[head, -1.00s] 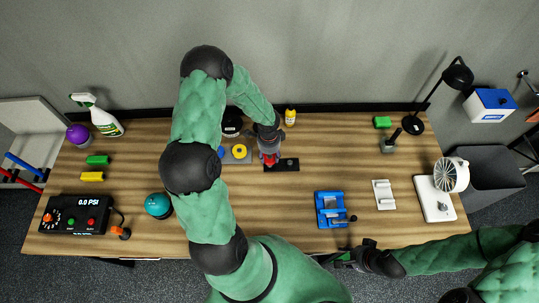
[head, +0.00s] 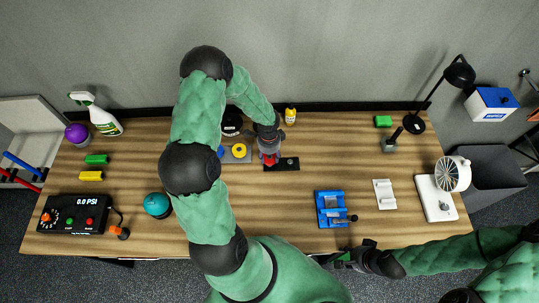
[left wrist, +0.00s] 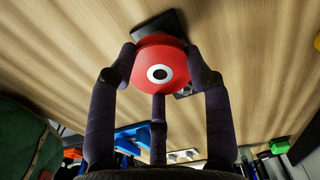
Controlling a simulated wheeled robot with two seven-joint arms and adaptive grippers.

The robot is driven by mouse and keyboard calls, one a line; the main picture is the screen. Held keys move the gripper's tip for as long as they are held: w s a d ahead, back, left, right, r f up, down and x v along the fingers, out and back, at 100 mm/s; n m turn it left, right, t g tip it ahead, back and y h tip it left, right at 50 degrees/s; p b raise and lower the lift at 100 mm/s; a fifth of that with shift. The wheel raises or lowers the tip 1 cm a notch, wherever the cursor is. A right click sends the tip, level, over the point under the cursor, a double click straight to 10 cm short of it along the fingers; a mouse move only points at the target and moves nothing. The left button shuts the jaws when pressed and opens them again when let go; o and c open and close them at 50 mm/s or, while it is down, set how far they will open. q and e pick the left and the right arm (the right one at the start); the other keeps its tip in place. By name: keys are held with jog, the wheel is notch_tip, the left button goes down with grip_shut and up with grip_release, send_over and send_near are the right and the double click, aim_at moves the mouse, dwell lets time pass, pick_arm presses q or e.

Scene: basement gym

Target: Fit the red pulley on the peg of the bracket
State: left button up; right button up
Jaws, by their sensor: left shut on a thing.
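The red pulley (left wrist: 170,53) has a pale hub ring with a dark centre, seen in the left wrist view. My left gripper (head: 269,155) is shut on it, its fingers around the rim. In the head view the pulley (head: 269,160) is over the left part of the black bracket (head: 282,167), mostly hidden by the gripper. In the left wrist view parts of the black bracket (left wrist: 154,24) show behind the pulley. The peg is hidden, so I cannot tell whether the pulley is around it. My right gripper (head: 344,258) is small at the table's front edge, its opening unclear.
A grey plate (head: 229,157) with a yellow and a blue round part lies just left of the bracket. A blue vise-like fixture (head: 328,218) and a white block (head: 384,200) stand at the front right.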

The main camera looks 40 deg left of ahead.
pick_arm(q)
jog(key=shift+f+b, duration=1.05)
jog(key=shift+f, duration=0.1)
jog(key=o, duration=1.2)
jog(key=shift+o, duration=0.2)
